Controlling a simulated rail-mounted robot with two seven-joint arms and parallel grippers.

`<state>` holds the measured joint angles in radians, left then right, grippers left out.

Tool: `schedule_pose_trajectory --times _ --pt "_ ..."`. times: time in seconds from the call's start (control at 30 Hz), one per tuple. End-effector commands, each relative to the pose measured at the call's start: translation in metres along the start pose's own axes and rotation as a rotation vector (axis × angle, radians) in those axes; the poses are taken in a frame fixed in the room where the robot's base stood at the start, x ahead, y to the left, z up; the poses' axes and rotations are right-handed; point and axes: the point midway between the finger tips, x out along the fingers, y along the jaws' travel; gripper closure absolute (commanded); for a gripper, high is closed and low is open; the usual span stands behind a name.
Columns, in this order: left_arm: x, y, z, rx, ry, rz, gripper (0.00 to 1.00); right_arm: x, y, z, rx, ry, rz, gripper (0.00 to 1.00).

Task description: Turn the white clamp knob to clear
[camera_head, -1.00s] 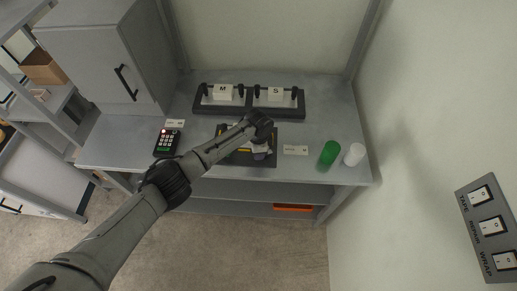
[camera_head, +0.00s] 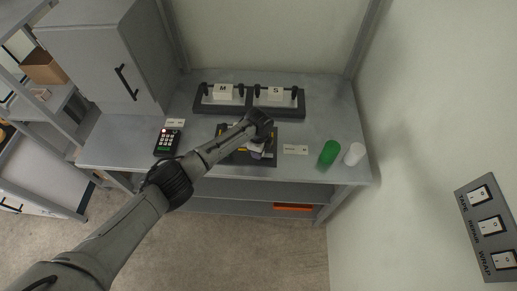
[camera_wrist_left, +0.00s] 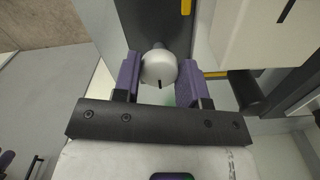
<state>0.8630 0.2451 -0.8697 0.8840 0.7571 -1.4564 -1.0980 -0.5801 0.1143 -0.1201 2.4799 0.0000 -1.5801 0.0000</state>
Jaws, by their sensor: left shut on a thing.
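The white clamp knob (camera_wrist_left: 158,68) sits between the purple fingers of my left gripper (camera_wrist_left: 160,82) in the left wrist view. It is round, with a short dark mark on its lower face. My left gripper is shut on it. In the head view my left gripper (camera_head: 257,152) is over the dark box former (camera_head: 268,161) on the bench, and my forearm hides much of the former. The former also fills the top of the left wrist view as a dark plate (camera_wrist_left: 178,22) with yellow marks. My right gripper is in neither view.
Behind the former stands a dark rack (camera_head: 250,111) with blocks marked M and S. A keypad (camera_head: 166,142) lies to the left. A green cylinder (camera_head: 328,153) and a white cylinder (camera_head: 354,154) stand at the right. A grey cabinet (camera_head: 105,55) rises at the left.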

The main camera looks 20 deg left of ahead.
Motion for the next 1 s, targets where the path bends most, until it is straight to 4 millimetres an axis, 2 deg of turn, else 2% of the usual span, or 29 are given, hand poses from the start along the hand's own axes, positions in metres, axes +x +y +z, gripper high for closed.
schedule_pose_trajectory --times 0.3,0.33,0.6,0.87,1.0 --pt "-0.001 0.0 -0.001 0.004 0.001 -0.001 0.85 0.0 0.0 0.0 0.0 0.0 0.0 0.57" --pt "-0.001 0.0 -0.001 0.004 0.001 -0.001 0.6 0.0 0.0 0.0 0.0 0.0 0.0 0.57" --pt "-0.001 0.0 -0.001 0.003 0.001 0.0 0.35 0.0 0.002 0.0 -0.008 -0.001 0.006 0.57" --pt "-0.002 0.0 0.0 0.002 0.0 0.0 0.35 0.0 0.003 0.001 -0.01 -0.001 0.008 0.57" --pt "-0.015 -0.001 0.0 0.001 0.001 -0.001 0.35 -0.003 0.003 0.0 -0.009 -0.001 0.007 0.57"
